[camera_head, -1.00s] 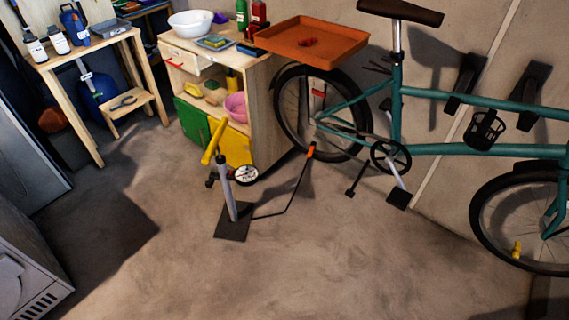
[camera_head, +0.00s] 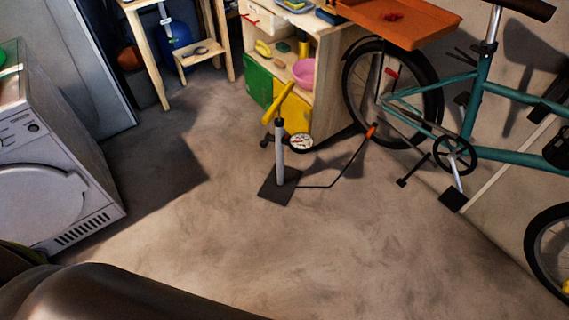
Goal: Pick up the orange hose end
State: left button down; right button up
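The orange hose end (camera_head: 371,131) is at the top of a thin black hose (camera_head: 345,171), close to the bicycle's rear wheel. The hose runs down to the base of a floor pump (camera_head: 280,155) with a yellow handle, a grey barrel, a round white gauge and a dark flat base. The pump stands upright on the concrete floor. I cannot tell whether the hose end touches the wheel. Neither of my grippers shows in view.
A teal bicycle (camera_head: 530,158) stands along the wall at right, under an orange tray (camera_head: 400,22). A wooden cabinet (camera_head: 322,75) stands behind the pump. A washing machine (camera_head: 50,160) is at left. A dark, smooth shape fills the lower left. The middle floor is clear.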

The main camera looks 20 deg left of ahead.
aim_at(375, 126)
jog(key=i+j+u, duration=0.1)
jog(key=i, duration=0.35)
jog(key=i+j+u, duration=0.15)
jog(key=i, duration=0.3)
